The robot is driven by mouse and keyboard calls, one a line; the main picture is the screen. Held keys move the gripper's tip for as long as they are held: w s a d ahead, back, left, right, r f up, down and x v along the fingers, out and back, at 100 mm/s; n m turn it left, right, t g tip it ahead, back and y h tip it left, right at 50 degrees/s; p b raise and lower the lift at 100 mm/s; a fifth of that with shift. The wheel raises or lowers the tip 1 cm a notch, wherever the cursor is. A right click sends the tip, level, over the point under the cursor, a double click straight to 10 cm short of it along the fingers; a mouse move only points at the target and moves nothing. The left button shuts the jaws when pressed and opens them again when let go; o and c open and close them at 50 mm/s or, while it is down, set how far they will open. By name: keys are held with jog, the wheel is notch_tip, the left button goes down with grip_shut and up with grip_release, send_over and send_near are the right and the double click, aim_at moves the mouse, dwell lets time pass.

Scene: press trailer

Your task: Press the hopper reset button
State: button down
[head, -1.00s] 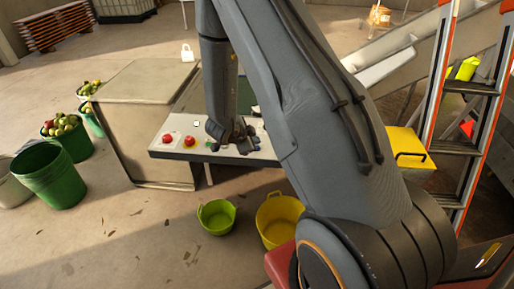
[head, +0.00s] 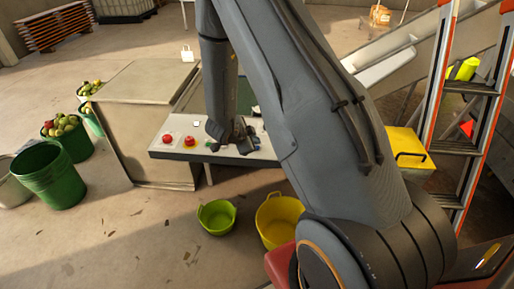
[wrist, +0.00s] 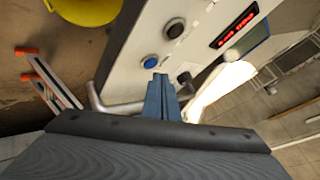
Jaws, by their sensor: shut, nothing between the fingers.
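The control panel (head: 175,153) stands in the middle of the head view, with two red buttons on its left part. In the wrist view the light panel face (wrist: 135,55) carries a blue button (wrist: 151,61), a black button (wrist: 175,28), a dark knob (wrist: 184,78) and a lit red display (wrist: 235,29). My gripper (wrist: 160,80) is shut and empty, its tips just beside the blue button in the picture; I cannot tell whether they touch. No label is legible, so I cannot tell which button is the hopper reset. My arm hides part of the panel in the head view.
A beige cabinet (head: 140,100) stands left of the panel. A green tub (head: 217,217) and a yellow tub (head: 279,222) sit on the floor in front. An orange ladder (head: 480,90) and a yellow box (head: 407,150) are at the right. Green buckets stand at the left.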

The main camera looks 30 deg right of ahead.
jog(key=shift+f, duration=0.1)
dwell(0.5)
jog(key=shift+f, duration=0.35)
jog(key=shift+f+b, duration=0.35)
jog(key=shift+b, duration=0.1)
dwell(0.5)
jog(key=shift+r, duration=0.1)
jog(key=shift+r+p, duration=0.65)
jog(key=shift+r, duration=0.05)
notch_tip(320, 180, up, 5)
jog(key=p, duration=0.3)
jog(key=shift+p, duration=0.4)
dwell(0.8)
